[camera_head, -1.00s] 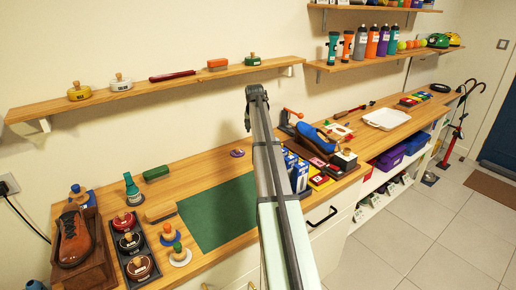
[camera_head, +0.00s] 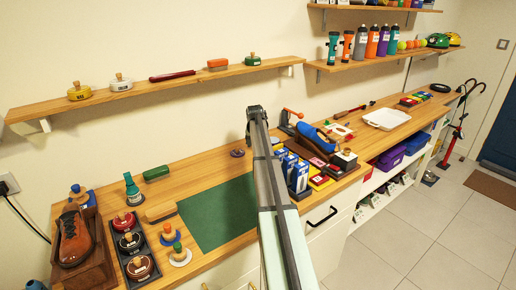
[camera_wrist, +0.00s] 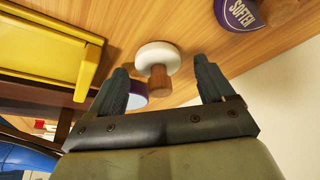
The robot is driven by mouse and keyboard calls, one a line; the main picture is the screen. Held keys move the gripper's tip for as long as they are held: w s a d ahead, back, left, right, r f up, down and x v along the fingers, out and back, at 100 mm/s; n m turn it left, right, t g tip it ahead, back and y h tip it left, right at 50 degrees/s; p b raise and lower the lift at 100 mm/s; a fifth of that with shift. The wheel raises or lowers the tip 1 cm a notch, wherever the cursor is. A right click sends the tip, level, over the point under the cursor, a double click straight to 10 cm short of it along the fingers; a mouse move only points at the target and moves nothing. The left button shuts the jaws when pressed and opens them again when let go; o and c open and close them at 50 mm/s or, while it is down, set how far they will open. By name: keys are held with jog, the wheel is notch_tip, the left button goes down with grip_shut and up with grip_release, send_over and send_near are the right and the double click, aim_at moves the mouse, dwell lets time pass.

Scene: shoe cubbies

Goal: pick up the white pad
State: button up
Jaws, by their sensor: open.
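In the wrist view, a round white pad (camera_wrist: 157,53) with a brown wooden knob sits on the wooden counter, its knob toward the camera. My gripper (camera_wrist: 165,82) is open and empty. Its two dark fingers lie left and right of the pad in the picture, apart from the knob. In the head view, my gripper (camera_head: 256,110) is at the far end of my arm, near the wall, its fingers hard to make out. I cannot make out this pad there; my arm may hide it.
A purple tin (camera_wrist: 241,14) marked SOFTEN stands close by; a purple tin (camera_head: 237,153) shows in the head view. A yellow tray-like thing (camera_wrist: 45,52) is at left. A white disc with purple edging (camera_wrist: 137,99) is partly behind the left finger. A wall shelf (camera_head: 160,90) runs above.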

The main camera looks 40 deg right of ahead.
jog(key=c, duration=1.1)
notch_tip(320, 180, up, 10)
dwell(0.4)
jog(key=o, duration=0.5)
jog(key=shift+c, duration=0.2)
jog(key=c, duration=0.4)
